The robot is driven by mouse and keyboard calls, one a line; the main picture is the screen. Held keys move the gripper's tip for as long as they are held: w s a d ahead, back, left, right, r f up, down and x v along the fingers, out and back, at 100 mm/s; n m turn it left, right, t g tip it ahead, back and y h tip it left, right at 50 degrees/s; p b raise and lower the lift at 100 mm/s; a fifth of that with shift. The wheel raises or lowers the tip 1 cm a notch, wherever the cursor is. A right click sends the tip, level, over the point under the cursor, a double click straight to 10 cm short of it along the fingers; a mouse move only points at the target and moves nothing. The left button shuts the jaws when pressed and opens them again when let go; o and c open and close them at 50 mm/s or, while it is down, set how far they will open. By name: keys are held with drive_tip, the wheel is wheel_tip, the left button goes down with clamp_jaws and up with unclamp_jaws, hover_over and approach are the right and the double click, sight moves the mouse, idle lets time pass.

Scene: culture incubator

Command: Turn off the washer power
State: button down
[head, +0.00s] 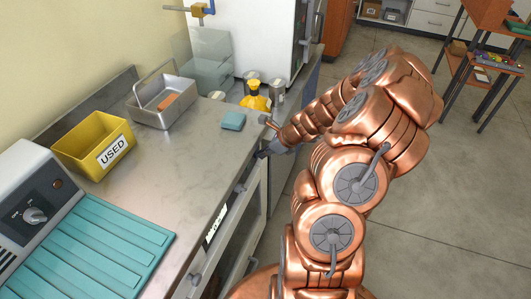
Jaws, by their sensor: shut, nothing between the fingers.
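A grey-white machine (30,170) at the left edge has a dark control panel with a round knob (36,216) and a small dark reddish round part (57,184). It may be the washer; no readable name shows on it. The marks by the knob are too small to read. My gripper (262,153) is at the counter's front edge, near the middle of the view, well to the right of and beyond the knob. It is shut and empty, and its fingertips are small and dark. My copper arm hides part of the counter front.
A teal ribbed mat (100,250) lies before the machine. A yellow "USED" bin (75,142), metal basket (155,112), teal block (233,120) and yellow-topped bottle (255,98) stand on the counter. Handles (196,280) project from the cabinet front.

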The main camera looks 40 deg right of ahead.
drive_tip(key=shift+w, duration=0.1)
drive_tip(key=shift+a, duration=0.1)
drive_tip(key=shift+r, duration=0.2)
drive_tip(key=shift+r+p, duration=0.65)
drive_tip(key=shift+p, duration=0.2)
drive_tip(key=s+d+r, duration=0.5)
drive_tip(key=s+r, duration=0.2)
drive_tip(key=s, duration=0.2)
drive_tip(key=shift+s+d+b, duration=0.3)
drive_tip(key=shift+s+d, duration=0.05)
drive_tip(key=shift+d, duration=0.05)
